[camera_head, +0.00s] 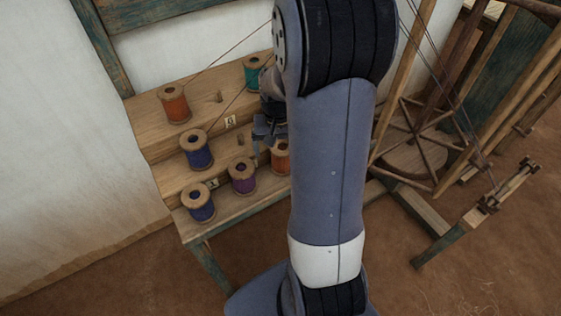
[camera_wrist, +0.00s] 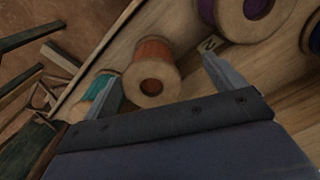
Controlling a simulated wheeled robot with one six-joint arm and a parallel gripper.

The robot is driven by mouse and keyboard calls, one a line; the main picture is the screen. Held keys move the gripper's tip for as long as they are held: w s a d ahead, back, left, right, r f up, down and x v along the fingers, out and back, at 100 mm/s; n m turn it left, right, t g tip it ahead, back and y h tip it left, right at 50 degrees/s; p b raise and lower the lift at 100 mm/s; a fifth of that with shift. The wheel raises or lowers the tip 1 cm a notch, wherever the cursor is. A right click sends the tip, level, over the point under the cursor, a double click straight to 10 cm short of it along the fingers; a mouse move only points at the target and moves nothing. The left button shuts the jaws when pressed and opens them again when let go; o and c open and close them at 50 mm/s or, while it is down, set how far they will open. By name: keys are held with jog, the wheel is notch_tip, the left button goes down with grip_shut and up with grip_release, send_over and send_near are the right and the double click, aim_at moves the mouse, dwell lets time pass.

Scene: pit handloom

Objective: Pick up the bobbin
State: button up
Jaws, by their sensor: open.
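Several bobbins stand on a stepped wooden rack; the task does not say which one is meant. My gripper (camera_head: 263,142) is open over the rack's right part, next to an orange bobbin (camera_head: 282,160) that my arm partly hides in the head view. In the wrist view this orange bobbin (camera_wrist: 154,52) shows its holed wooden end between the two open fingers, apart from both. A purple bobbin (camera_head: 242,176) stands left of it in the head view. A teal bobbin (camera_wrist: 96,92) shows behind the left finger in the wrist view.
The rack also holds a blue bobbin (camera_head: 196,151), another blue one (camera_head: 199,204), an orange one (camera_head: 174,104) and a teal one (camera_head: 254,72), with threads rising from some. A wooden spoked wheel (camera_head: 416,150) and frame stand at right. A white wall lies behind.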

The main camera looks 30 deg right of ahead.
aim_at(281, 160)
jog(key=shift+s+d+f, duration=0.1)
jog(key=shift+s+f, duration=0.1)
jog(key=shift+f, duration=0.65)
jog(key=shift+s+a+f, duration=0.1)
jog(key=shift+s+f, duration=0.05)
jog(key=shift+f, duration=0.7)
jog(key=shift+s+d+f, duration=0.1)
jog(key=shift+s+f, duration=0.1)
jog(key=shift+f, duration=0.65)
jog(key=shift+r, duration=0.1)
jog(key=c, duration=1.2)
